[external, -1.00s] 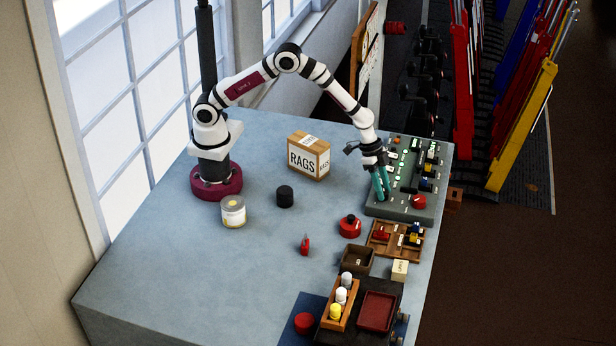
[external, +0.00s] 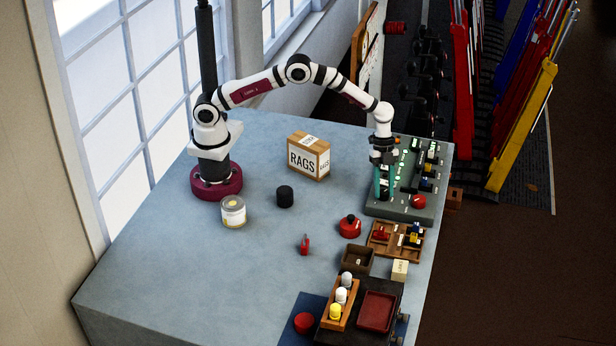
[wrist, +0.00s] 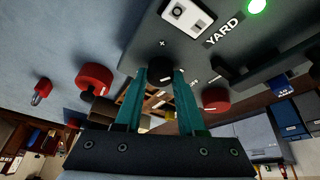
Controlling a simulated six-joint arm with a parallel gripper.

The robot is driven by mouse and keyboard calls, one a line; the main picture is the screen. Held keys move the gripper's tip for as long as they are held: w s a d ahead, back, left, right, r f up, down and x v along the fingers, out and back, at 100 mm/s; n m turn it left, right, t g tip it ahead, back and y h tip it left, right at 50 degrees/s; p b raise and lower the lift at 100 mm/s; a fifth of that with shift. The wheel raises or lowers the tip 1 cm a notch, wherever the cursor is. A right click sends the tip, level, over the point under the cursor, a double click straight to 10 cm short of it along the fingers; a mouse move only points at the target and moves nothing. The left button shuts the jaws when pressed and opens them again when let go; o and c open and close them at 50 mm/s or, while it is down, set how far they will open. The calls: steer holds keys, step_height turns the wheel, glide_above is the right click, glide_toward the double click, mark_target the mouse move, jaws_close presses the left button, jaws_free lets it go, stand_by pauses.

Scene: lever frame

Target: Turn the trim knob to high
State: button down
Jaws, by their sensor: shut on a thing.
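The trim knob looks to be the small dark round knob (wrist: 160,66) on the grey-green panel (external: 400,212), near a "+" mark in the wrist view. My gripper (wrist: 160,80) has its teal fingers on either side of this knob and is shut on it. In the external view my gripper (external: 383,197) points down at the panel's near left part, and its fingers hide the knob there. The knob's pointer and most of its scale cannot be read.
A "YARD" label (wrist: 223,29), a lit green lamp (wrist: 257,6) and levers are also on the panel. A red round object (external: 350,226) and a wooden tray (external: 384,252) stand in front. The left tabletop is mostly clear.

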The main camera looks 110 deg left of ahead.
steer(key=shift+a+f+m, duration=0.1)
steer(key=shift+m, duration=0.2)
stand_by(0.4)
steer(key=c, duration=0.5)
jaws_free()
steer(key=v, duration=1.6)
steer(key=shift+w, duration=0.15)
